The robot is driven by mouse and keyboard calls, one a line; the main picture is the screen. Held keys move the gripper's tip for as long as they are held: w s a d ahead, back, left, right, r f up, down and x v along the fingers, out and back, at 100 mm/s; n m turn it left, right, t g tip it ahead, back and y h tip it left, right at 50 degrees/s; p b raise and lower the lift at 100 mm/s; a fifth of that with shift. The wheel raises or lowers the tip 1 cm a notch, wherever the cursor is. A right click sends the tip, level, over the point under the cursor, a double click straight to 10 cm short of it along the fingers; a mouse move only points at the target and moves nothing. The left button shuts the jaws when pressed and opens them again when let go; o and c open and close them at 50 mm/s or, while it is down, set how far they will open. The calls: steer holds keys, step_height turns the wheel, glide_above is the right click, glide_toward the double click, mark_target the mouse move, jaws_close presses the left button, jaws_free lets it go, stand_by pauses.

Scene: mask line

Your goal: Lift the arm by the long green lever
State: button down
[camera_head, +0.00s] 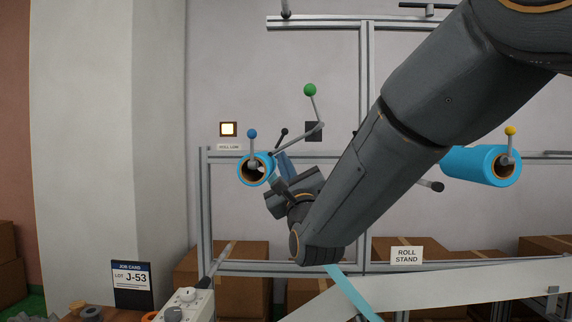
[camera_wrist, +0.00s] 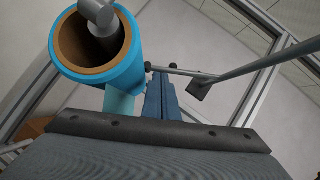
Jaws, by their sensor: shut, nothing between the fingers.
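The long green lever shows in the head view as a green ball (camera_head: 310,90) on a thin grey rod that bends and runs down left toward the left blue roll (camera_head: 249,180). In the wrist view a grey rod (camera_wrist: 262,61) comes in from the right to a dark block, and a thinner bar runs left from there to a dark end. My gripper (camera_head: 282,160) is beside the left roll, below the green ball. In the wrist view its blue-grey fingers (camera_wrist: 161,84) are shut and empty, close under the thin bar. I cannot tell whether they touch it.
A blue-ball lever (camera_head: 252,134) stands at the left roll, with a black-knob lever (camera_head: 284,131) near it. A yellow-ball lever (camera_head: 510,131) stands at the right roll (camera_head: 475,163). A metal frame (camera_head: 206,210) surrounds them. Cardboard boxes (camera_head: 425,249) stand below. Wall space around the green ball is clear.

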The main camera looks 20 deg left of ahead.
steer(key=shift+s+a+r+b, duration=0.15)
steer(key=shift+a+r+b, duration=0.35)
steer(key=shift+b, duration=0.55)
steer(key=shift+f, duration=0.1)
steer(key=w+f+b+v, duration=0.1)
steer(key=f+b+v, duration=0.1)
steer(key=b+v, duration=0.5)
steer(key=v, duration=0.5)
steer(key=shift+d+f+b, duration=0.15)
steer(key=shift+f+b, duration=0.2)
steer(key=shift+b, duration=0.05)
